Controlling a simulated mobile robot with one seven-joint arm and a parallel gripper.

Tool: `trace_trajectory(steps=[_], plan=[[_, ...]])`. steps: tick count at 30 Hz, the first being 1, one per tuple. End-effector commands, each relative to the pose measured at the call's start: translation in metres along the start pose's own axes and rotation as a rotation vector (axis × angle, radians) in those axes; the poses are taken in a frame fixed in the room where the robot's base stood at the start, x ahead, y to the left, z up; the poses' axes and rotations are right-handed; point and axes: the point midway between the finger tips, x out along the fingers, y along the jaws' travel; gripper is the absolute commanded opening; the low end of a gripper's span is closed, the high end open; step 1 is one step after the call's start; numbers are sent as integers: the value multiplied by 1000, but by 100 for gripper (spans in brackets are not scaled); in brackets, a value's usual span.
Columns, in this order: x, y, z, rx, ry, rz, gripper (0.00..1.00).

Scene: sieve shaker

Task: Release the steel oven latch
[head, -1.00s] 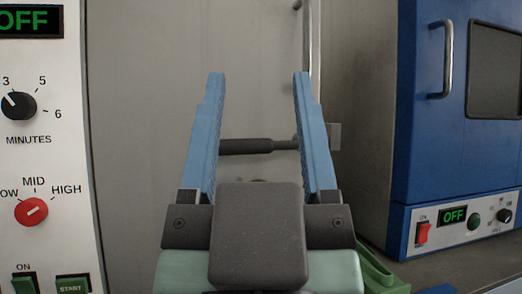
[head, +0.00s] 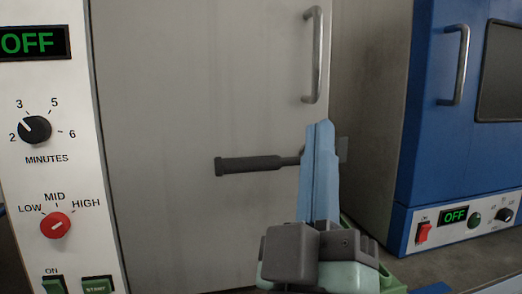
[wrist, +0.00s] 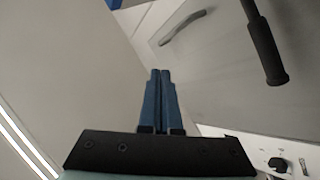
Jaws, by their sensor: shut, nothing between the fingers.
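The steel oven's grey door (head: 190,80) carries the latch, a bar with a dark grip (head: 250,164). In the head view the bar lies nearly level, its free left end slightly lower, and its right end is partly hidden behind my fingers. My gripper (head: 320,124) is shut and empty, pointing up in front of the bar's right end. In the wrist view the latch grip (wrist: 263,45) is to the right of my fingertips (wrist: 160,72), with a visible gap between them.
A metal door handle (head: 318,55) is above the latch; it also shows in the wrist view (wrist: 183,27). A control panel (head: 50,110) with dials is at left. A blue oven (head: 425,130) with its own handle stands at right. A green object (head: 390,275) is low behind my gripper.

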Motion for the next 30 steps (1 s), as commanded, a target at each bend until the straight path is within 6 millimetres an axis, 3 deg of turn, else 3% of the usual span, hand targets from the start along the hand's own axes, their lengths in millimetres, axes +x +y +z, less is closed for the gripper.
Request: trace_trajectory(steps=[1,5,14,20,24,30], plan=[[12,4,2,-112,-18,-3,0],[18,2,19,-425,-34,-15,0],[9,-14,48,-1127,11,-121,0],[-16,-32,59,-1561,129,-228,0],[-43,-47,63,-1827,263,-303,0],[-86,-64,62,-2091,473,-372,0]])
